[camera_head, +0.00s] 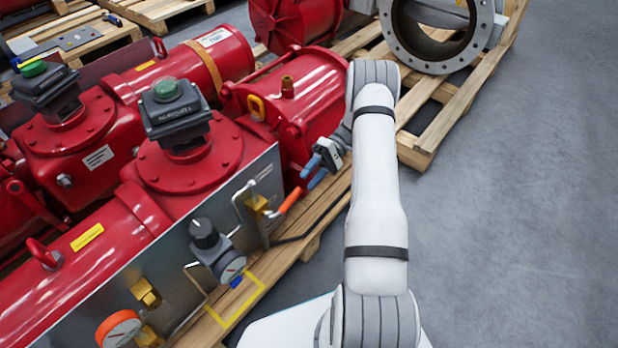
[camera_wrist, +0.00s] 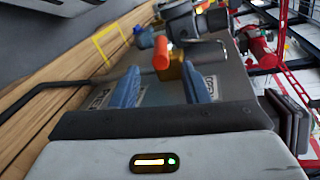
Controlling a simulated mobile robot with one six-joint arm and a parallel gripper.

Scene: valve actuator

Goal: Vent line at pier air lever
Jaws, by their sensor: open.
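The orange lever (camera_head: 290,201) sits on a brass valve (camera_head: 257,204) at the right end of the grey panel. It points up and right toward my gripper (camera_head: 314,171). My gripper is open and empty, its blue fingers close to the lever's free end. In the wrist view the lever (camera_wrist: 162,57) appears end-on, between the two blue fingertips of my gripper (camera_wrist: 160,72) or just beyond them. Contact cannot be told. Part of the brass valve (camera_wrist: 174,68) shows behind it.
A black regulator with a gauge (camera_head: 217,250) and an orange-rimmed gauge (camera_head: 118,328) stand out from the panel. Thin metal tubes bend out beside the valve. Red actuators (camera_head: 190,160) lie on wooden pallets. The grey floor (camera_head: 520,220) at right is clear.

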